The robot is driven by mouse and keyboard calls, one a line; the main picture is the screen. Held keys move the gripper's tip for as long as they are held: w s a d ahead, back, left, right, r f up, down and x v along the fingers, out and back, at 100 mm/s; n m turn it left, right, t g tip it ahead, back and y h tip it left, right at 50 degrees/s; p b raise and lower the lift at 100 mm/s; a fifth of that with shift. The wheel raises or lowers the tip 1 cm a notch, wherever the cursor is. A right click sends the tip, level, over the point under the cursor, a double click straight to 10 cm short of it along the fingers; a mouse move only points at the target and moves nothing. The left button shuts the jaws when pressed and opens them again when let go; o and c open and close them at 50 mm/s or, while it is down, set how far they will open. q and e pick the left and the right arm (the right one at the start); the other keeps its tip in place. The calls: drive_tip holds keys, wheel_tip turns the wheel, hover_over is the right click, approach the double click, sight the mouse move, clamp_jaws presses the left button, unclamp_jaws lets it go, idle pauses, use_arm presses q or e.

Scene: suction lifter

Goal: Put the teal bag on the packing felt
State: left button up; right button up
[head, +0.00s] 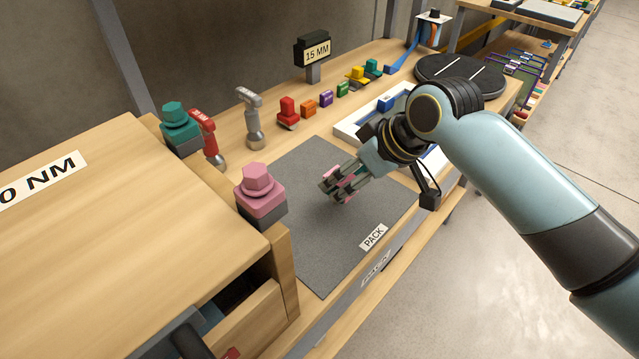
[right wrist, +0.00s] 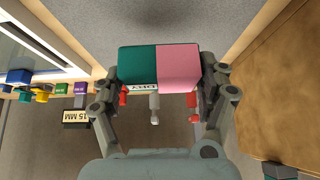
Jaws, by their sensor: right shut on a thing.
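The packing felt (head: 317,225) is a dark grey mat with a PACK label, lying on the bench in the middle of the head view. My right gripper (head: 342,186) is over the felt. It is shut on the teal bag, which in the right wrist view shows as a block with a teal half (right wrist: 137,66), a pink half and a DRY label. In the head view the fingers mostly hide the bag. I cannot tell whether it touches the felt. My left gripper is not in view.
A wooden cabinet (head: 130,235) with pink (head: 261,190) and teal (head: 178,125) knobbed blocks on its edge stands left of the felt. A white tray (head: 352,128) and a black turntable (head: 460,72) lie beyond. Most of the felt is bare.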

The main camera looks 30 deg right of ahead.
drive_tip(key=w+f, duration=0.1)
drive_tip(key=w, duration=0.1)
drive_tip(key=w+a+f, duration=0.1)
drive_tip(key=w+f, duration=0.1)
drive_tip(key=w+a+f, duration=0.1)
drive_tip(key=w, duration=0.1)
drive_tip(key=shift+w+a+f, duration=0.15)
drive_tip(key=shift+w, duration=0.2)
wheel_tip(320, 180, down, 3)
drive_tip(key=shift+f, duration=0.2)
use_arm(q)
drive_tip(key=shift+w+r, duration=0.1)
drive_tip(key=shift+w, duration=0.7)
use_arm(e)
drive_tip(key=shift+f, duration=0.25)
drive_tip(key=o, duration=1.2)
drive_tip(key=shift+f, duration=0.1)
